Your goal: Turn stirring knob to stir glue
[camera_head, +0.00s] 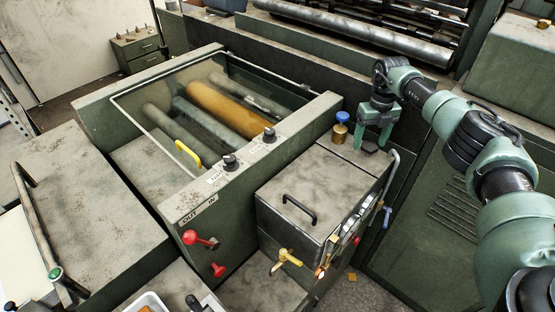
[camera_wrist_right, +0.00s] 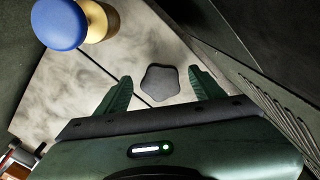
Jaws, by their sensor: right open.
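The stirring knob looks to be a black, star-shaped knob (camera_wrist_right: 160,83) on the grey top of the glue box (camera_head: 325,185). In the head view the knob (camera_head: 371,148) shows dark below my right gripper (camera_head: 371,140). My right gripper is open and points down over it. In the right wrist view the green fingers of the right gripper (camera_wrist_right: 161,90) stand apart, one on each side of the knob. I cannot tell whether they touch it or how high they are. My left gripper is not in view.
A brass fitting with a blue cap (camera_head: 341,129) stands on the box top, left of my right gripper. A black handle (camera_head: 299,209) is on the lid. A roller tray with a brown roller (camera_head: 227,108) lies to the left. Red levers (camera_head: 198,239) and a yellow tap (camera_head: 286,259) stick out in front.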

